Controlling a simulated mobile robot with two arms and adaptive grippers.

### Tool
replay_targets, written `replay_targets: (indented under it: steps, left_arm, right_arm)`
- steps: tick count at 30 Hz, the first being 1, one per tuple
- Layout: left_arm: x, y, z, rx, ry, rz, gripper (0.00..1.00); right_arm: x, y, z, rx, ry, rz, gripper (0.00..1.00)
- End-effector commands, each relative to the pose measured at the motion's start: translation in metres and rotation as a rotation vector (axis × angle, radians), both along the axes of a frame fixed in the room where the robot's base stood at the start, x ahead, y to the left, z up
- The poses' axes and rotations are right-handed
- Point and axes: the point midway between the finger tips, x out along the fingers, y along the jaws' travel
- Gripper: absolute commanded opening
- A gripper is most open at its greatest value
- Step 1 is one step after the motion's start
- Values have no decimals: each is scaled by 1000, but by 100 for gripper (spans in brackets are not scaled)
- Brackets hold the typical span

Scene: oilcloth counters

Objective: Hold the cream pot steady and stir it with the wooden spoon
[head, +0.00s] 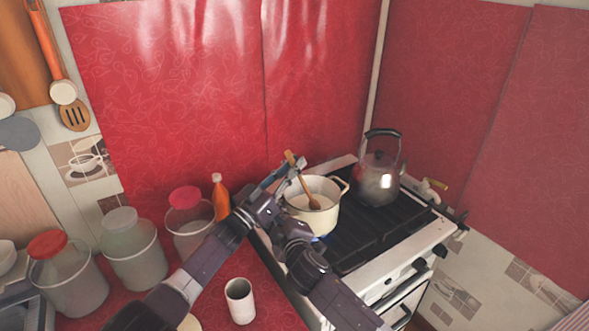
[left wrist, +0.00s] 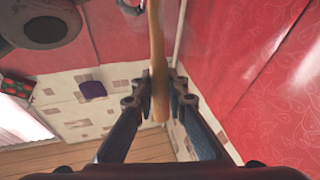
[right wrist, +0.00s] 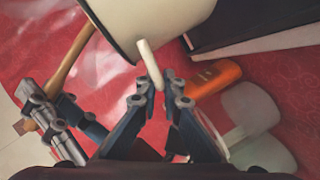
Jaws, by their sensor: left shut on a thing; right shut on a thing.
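The cream pot (head: 325,217) stands upright on the stove's left front part, with pale contents inside. The wooden spoon (head: 301,182) leans in it, its head down in the pot and its handle up to the left. My left gripper (head: 287,172) is shut on the spoon's handle; the left wrist view shows the handle (left wrist: 158,50) between the fingers. My right gripper (right wrist: 160,98) is shut on the pot's near handle (right wrist: 149,60). In the head view my right wrist hides this grip.
A kettle (head: 378,182) stands behind right of the pot on the stove (head: 375,235). Left of the stove are an orange bottle (head: 221,197), lidded jars (head: 136,255) and a white cup (head: 240,301). Red oilcloth walls (head: 190,100) rise close behind.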

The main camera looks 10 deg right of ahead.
Motion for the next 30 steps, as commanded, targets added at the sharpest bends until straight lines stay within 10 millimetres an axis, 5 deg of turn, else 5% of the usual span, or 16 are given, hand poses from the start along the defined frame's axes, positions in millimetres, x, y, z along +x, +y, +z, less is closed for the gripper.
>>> replay_targets:
  steps: [30]
  left_arm:
    - [-13,29,74,0,-2,0,0]
  right_arm:
    - [0,-1,-1,-1,2,-2,0]
